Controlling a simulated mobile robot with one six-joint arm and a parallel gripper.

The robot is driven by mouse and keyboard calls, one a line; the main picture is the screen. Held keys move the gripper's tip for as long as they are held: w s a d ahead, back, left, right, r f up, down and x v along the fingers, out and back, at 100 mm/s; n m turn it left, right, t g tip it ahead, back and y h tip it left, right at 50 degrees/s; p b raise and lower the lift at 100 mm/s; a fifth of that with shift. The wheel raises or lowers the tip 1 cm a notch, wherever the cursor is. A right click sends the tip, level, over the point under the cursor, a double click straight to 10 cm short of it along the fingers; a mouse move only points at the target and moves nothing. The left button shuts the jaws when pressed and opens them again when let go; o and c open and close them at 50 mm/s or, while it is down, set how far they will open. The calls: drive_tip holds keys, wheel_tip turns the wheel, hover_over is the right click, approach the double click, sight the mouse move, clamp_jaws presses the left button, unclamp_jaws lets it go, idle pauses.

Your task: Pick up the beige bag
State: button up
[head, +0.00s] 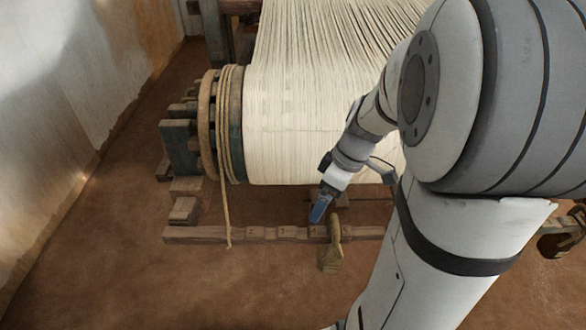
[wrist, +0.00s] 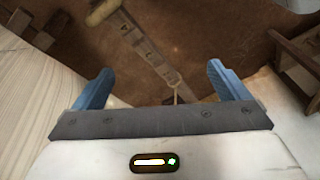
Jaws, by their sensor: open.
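A small tan, bag-like thing (head: 330,258) hangs at the front of the low wooden beam, with a loop or neck rising over the beam. It is the likeliest beige bag, but it is too small to be sure. A rounded beige shape (wrist: 103,12) at the top left of the wrist view, across the beam, may be the same thing. My gripper (head: 320,210) is above the beam, up and slightly left of the tan thing in the head view. In the wrist view my gripper (wrist: 160,72) has its blue fingers wide apart with nothing held between them.
The loom's roller with pale warp threads (head: 310,130) stands behind my gripper. A rope (head: 225,200) hangs from its left end to the notched wooden beam (head: 195,234). A plaster wall (head: 70,100) is at the left. The earthen floor (head: 120,270) in front is clear.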

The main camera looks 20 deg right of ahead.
sight(331, 231)
drive_tip(key=shift+o, duration=0.3)
drive_tip(key=w+d+f+n+b, duration=0.1)
drive_tip(key=d+f+n+b, duration=0.1)
drive_tip(key=f, duration=0.2)
drive_tip(key=w+d+f+n+y+b, duration=0.1)
drive_tip(key=d+f+b, duration=0.1)
drive_tip(key=f, duration=0.3)
drive_tip(key=w+d+f+n+t+y+b, duration=0.1)
drive_tip(key=d+f+n+b, duration=0.1)
drive_tip(key=d+f, duration=0.2)
drive_tip(key=shift+w+f+n, duration=0.3)
drive_tip(key=shift+w+f, duration=0.05)
drive_tip(key=shift+f, duration=0.2)
drive_tip(key=b+x, duration=0.2)
drive_tip(key=x, duration=0.5)
drive_tip(key=shift+s+a+f, duration=0.1)
drive_tip(key=shift+f, duration=0.3)
drive_tip(key=shift+r, duration=0.15)
drive_tip(key=c, duration=1.7)
drive_tip(key=shift+c, duration=0.2)
